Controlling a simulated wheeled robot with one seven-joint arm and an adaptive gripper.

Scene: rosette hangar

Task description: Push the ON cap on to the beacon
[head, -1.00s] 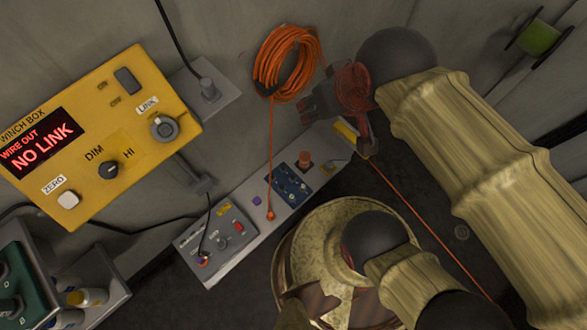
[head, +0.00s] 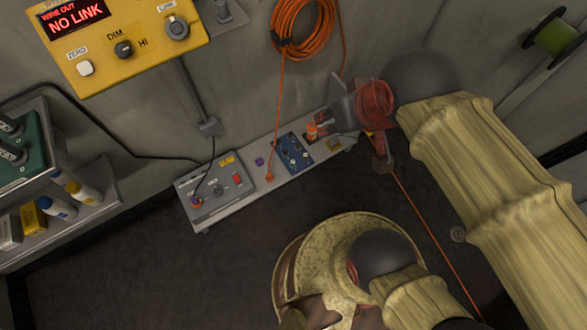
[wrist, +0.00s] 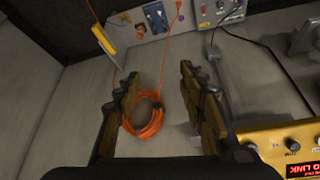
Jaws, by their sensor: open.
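An orange cylinder (head: 312,131), which looks like the beacon, stands near the right end of the narrow wall shelf, beside a blue panel (head: 293,153). My gripper (head: 327,108) is just above and right of it in the head view, and partly overlaps the shelf's far end. I cannot tell whether it touches the cylinder. In the wrist view my gripper (wrist: 158,88) has its fingers apart with nothing held between them.
An orange cable coil (head: 303,25) hangs on the wall. A grey switch box (head: 215,188) stands on the shelf's left part. The yellow winch box (head: 125,45) reads NO LINK. Orange cords and a black cable cross the space. A side shelf with bottles (head: 80,190) is at left.

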